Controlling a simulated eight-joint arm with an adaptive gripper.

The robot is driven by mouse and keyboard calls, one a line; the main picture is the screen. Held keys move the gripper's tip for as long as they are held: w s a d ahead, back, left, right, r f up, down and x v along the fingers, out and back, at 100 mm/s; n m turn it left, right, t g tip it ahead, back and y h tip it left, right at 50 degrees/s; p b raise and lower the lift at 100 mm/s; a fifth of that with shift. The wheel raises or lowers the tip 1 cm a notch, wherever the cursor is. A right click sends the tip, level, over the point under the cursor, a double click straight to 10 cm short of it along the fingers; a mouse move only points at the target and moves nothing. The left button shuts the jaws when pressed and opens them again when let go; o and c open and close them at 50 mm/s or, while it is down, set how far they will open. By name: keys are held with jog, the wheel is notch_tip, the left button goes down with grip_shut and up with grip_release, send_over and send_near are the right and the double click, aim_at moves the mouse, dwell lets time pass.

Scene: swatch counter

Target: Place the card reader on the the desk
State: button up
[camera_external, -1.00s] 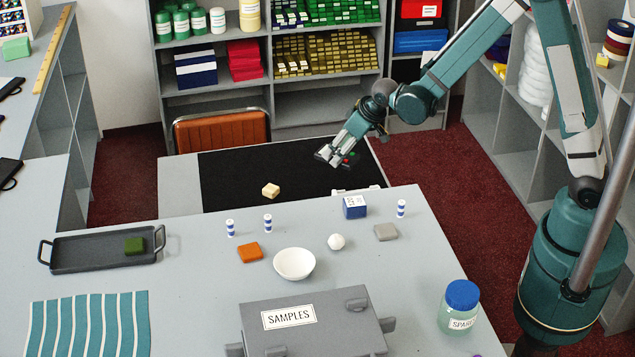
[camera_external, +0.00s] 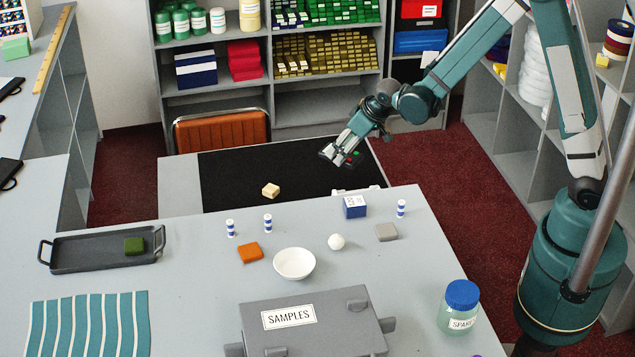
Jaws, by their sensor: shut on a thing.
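My gripper (camera_external: 342,156) is above the right part of the desk (camera_external: 178,183), which has a black top panel or mat (camera_external: 235,170). It is shut on a small dark thing with red and green spots, which looks like the card reader (camera_external: 354,157). The fingers hide much of it. It appears held above the black surface, but its exact height is hard to tell. A cream block (camera_external: 271,190) lies at the front edge of the black area.
The grey counter in front (camera_external: 200,290) holds a blue box (camera_external: 355,207), striped cylinders, a white bowl (camera_external: 294,263), a grey SAMPLES case (camera_external: 310,325) and a blue-lidded jar (camera_external: 459,305). An orange chair (camera_external: 222,131) stands behind the desk. The black surface is mostly clear.

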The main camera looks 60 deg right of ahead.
jog(key=shift+r, duration=0.15)
notch_tip(320, 180, up, 22)
jog(key=a+n+y+p, duration=0.2)
jog(key=a+n+p, duration=0.25)
jog(key=a, duration=3.05)
jog(key=s+a+n+g+y+p, duration=0.15)
jog(key=s+a, duration=0.45)
jog(key=a, duration=0.9)
jog(key=s+a+n+y, duration=0.1)
jog(key=s+a+n, duration=0.35)
jog(key=a, duration=0.95)
jog(key=shift+m, duration=0.75)
jog(key=f, duration=0.1)
jog(key=s+f, duration=0.1)
jog(key=f, duration=0.1)
jog(key=s+f, duration=0.1)
jog(key=shift+a+f, duration=0.25)
jog(key=shift+f, duration=0.15)
jog(key=shift+f, duration=3.15)
